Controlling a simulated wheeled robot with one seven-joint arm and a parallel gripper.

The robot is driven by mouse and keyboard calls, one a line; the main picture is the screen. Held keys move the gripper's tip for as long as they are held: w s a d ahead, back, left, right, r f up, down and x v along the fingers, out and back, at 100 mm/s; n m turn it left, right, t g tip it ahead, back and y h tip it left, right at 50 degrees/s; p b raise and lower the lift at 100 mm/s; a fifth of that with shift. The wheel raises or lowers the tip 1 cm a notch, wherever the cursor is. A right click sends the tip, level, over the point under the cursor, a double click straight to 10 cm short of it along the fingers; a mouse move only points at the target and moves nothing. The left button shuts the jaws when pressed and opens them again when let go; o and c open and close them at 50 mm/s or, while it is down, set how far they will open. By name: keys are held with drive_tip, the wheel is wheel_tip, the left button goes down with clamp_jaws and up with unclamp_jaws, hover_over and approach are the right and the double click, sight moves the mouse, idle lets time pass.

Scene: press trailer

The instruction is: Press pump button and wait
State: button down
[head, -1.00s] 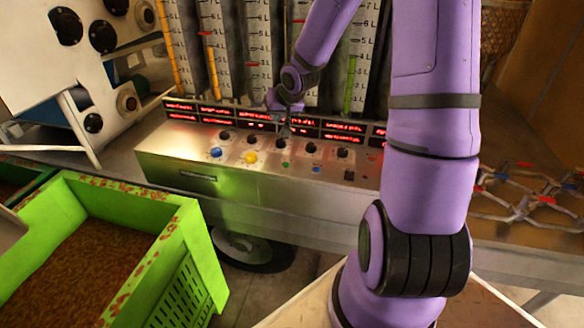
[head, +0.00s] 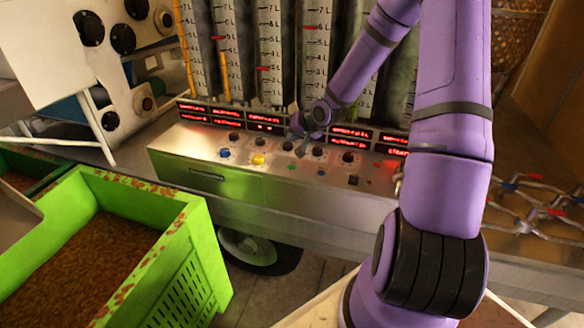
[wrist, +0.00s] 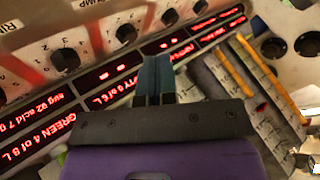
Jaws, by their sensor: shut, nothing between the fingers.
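The metal control panel (head: 190,160) shows in the head view with a row of black knobs and a blue button (head: 225,153), a yellow button (head: 258,159), a green button (head: 291,167) and a second blue button (head: 321,172). My gripper (head: 300,147) is low over the panel's middle, by the knob row. In the wrist view my gripper (wrist: 155,80) is shut and empty, its fingertips over the panel near the red displays. Part of the word "PUMP" shows at the top edge there; I cannot tell which button it marks. Contact with the panel cannot be told.
Red-lit displays (head: 265,127) and graduated tubes (head: 270,50) stand behind the knobs. A green crate (head: 190,255) of brown grains is at lower left. A white machine with black knobs (head: 90,30) is at upper left. Wire racks (head: 540,205) lie at right.

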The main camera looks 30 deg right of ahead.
sight(293, 166)
drive_tip(key=shift+f, duration=4.4)
drive_tip(key=shift+f, duration=0.1)
drive_tip(key=shift+f, duration=0.3)
drive_tip(key=shift+f, duration=0.4)
drive_tip(key=shift+r, duration=0.8)
drive_tip(key=shift+r, duration=0.1)
drive_tip(key=shift+r, duration=2.4)
